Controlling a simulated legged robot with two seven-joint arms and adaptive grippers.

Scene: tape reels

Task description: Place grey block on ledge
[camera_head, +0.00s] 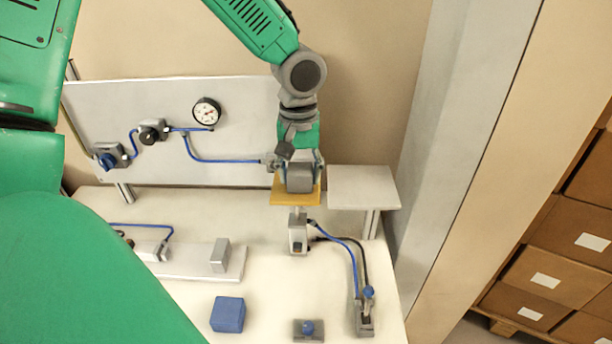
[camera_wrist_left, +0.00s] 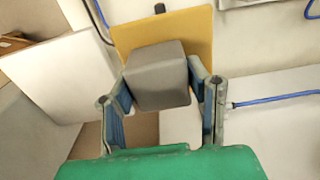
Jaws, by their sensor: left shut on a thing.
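The grey block (camera_head: 299,179) is between the fingers of my left gripper (camera_head: 300,168), which is shut on it. The block is over the yellow plate (camera_head: 283,197); I cannot tell whether it touches it. In the left wrist view the grey block (camera_wrist_left: 158,75) sits between both fingers, with the yellow plate (camera_wrist_left: 190,38) behind it. A pale raised ledge (camera_head: 363,186) stands on legs just right of the yellow plate. My right gripper is out of view.
A blue block (camera_head: 227,314) lies on the table front. A small valve (camera_head: 366,315) and a blue-knobbed fitting (camera_head: 308,330) are nearby. A metal panel (camera_head: 240,120) with a gauge (camera_head: 206,111) and blue tubes stands behind. The raised ledge top is clear.

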